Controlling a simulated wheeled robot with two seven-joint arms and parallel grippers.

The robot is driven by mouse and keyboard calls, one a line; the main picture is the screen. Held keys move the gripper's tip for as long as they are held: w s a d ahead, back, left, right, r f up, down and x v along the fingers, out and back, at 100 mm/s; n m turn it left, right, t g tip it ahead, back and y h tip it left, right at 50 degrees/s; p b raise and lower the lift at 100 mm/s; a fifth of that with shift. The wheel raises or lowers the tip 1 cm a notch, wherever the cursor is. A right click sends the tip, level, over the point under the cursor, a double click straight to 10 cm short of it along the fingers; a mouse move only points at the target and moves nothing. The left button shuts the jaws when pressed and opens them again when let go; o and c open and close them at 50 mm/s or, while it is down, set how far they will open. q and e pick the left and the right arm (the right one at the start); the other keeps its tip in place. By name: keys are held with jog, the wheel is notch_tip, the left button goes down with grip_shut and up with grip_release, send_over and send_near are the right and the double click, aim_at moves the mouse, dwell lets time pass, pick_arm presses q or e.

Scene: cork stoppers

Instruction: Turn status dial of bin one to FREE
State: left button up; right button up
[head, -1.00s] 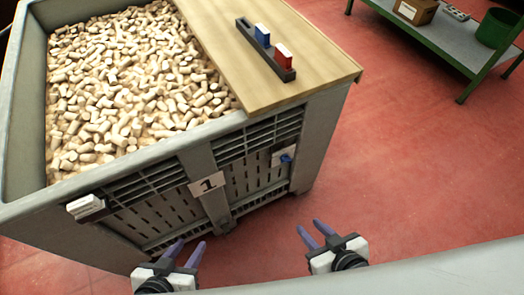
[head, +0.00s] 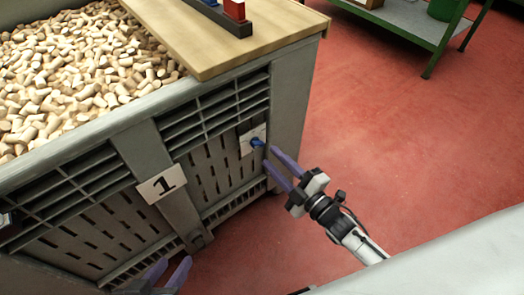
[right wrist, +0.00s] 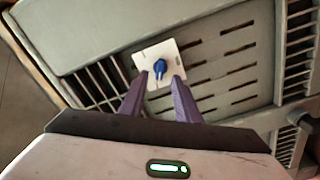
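Bin one (head: 140,150) is a large grey crate full of cork stoppers, with a plate marked 1 (head: 162,184) on its front. The status dial (head: 257,142) is a blue knob on a white plate at the right of that front. It also shows in the right wrist view (right wrist: 160,66), between my fingertips in the picture; lettering on the plate is too small to read. My right gripper (head: 277,166) is open, its purple fingers pointing at the dial from close by; contact cannot be told. My left gripper (head: 167,272) is open and empty at the bottom edge, partly cut off.
A wooden board (head: 225,30) covers part of the bin and carries a dark holder with a blue and a red block (head: 234,10). A green-framed bench (head: 410,25) stands at the back right. The red floor (head: 390,120) between is clear.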

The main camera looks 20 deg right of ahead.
aim_at(259, 146)
pick_arm(q)
jog(key=shift+w+d+f+m+g+b, duration=0.15)
jog(key=shift+d+f+m+g+b, duration=0.15)
jog(key=shift+d+f+b, duration=0.25)
pick_arm(e)
jog(key=x, duration=0.6)
pick_arm(q)
jog(key=shift+a, duration=0.1)
pick_arm(e)
jog(key=c, duration=0.7)
jog(key=shift+c, duration=0.2)
